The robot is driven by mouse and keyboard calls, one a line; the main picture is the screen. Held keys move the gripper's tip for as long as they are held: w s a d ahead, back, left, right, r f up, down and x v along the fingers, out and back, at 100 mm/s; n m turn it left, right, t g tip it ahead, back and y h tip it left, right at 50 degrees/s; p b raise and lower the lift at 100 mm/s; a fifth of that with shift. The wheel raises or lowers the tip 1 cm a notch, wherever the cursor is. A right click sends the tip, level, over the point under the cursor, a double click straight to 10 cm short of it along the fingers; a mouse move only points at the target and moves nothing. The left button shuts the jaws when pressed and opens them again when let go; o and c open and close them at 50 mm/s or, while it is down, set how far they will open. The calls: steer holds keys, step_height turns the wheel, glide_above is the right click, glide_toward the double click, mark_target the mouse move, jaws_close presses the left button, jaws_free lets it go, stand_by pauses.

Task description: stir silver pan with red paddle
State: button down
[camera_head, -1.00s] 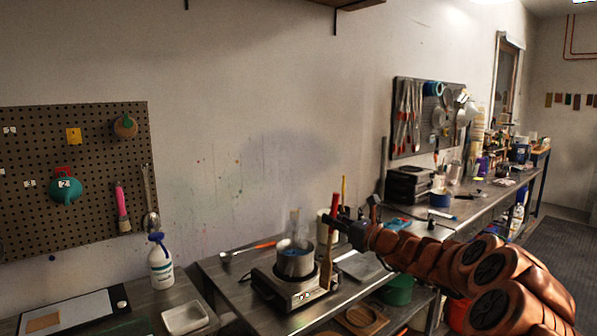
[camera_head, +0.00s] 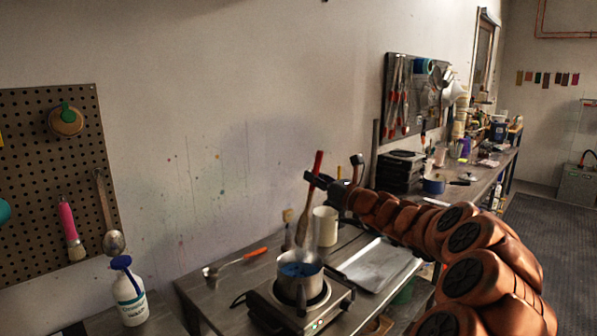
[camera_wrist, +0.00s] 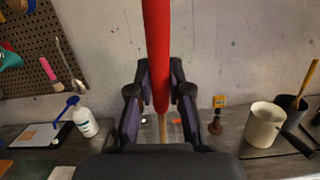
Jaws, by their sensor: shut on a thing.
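The red paddle has a red handle (camera_head: 317,165) and a pale wooden lower part (camera_head: 303,222). My gripper (camera_head: 320,182) is shut on the red handle and holds the paddle nearly upright, slightly tilted. In the wrist view the handle (camera_wrist: 157,50) runs between the two fingers of my gripper (camera_wrist: 160,88). The silver pan (camera_head: 299,284) stands on a hot plate with blue liquid (camera_head: 299,269) inside. The paddle's lower end appears just above or behind the pan's rim, apart from the liquid; its exact depth is hard to tell.
The hot plate (camera_head: 335,299) sits on a metal table. A cream pot (camera_head: 326,227) and a metal tray (camera_head: 378,266) are behind and right of it. An orange-handled ladle (camera_head: 232,264) lies left.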

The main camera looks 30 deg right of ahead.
steer(key=shift+w+f, duration=0.2)
steer(key=shift+w, duration=0.1)
steer(key=shift+s+d+f+b, duration=0.1)
steer(key=shift+s+f+b, duration=0.1)
steer(key=shift+f+b, duration=0.7)
step_height(320, 180, down, 12)
steer(key=b, duration=0.7)
steer(key=shift+w+a+r, duration=0.2)
steer(key=shift+a, duration=0.05)
steer(key=shift+d, duration=0.1)
